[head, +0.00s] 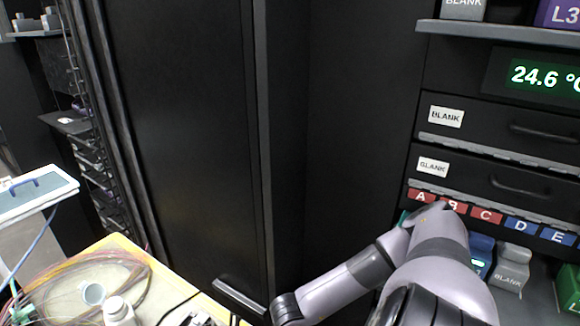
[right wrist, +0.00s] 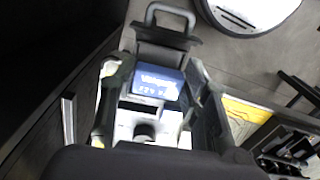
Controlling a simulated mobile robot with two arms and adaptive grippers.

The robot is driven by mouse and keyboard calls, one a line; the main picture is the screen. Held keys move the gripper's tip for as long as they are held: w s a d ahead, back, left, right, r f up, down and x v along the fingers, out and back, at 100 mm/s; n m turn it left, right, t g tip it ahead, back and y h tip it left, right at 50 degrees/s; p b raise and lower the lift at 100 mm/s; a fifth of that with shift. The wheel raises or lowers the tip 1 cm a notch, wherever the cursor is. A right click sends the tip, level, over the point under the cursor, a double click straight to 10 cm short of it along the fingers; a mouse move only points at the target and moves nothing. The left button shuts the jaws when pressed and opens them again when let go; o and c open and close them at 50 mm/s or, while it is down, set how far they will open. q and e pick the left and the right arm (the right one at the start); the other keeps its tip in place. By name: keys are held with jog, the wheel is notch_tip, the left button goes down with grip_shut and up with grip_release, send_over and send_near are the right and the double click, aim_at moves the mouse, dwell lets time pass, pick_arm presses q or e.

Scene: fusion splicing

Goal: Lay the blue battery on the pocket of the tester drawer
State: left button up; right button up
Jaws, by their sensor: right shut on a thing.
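In the right wrist view, a blue block with white lettering, the blue battery (right wrist: 158,85), sits between the fingers of my right gripper (right wrist: 152,98), which is shut on it. A dark part with a grey loop handle (right wrist: 168,14) shows just beyond the battery; I cannot tell whether it belongs to the battery. In the head view my right arm reaches to the cabinet at the right and hides the gripper's fingers and the battery. I cannot identify the tester drawer or its pocket in either view. My left gripper is not in view.
The right cabinet has two shut drawers (head: 490,180) labelled BLANK, above a row of lettered red and blue tags (head: 486,215). Below the tags stand a blue unit (head: 482,243) and a grey BLANK block (head: 511,268). A table with coiled fibres (head: 80,285) is at lower left.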

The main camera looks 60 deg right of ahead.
jog(key=shift+s+a+f, duration=0.1)
jog(key=shift+f, duration=0.75)
notch_tip(320, 180, down, 2)
jog(key=shift+f+p, duration=0.1)
jog(key=shift+p, duration=0.25)
jog(key=shift+f, duration=0.3)
jog(key=o, duration=1.2)
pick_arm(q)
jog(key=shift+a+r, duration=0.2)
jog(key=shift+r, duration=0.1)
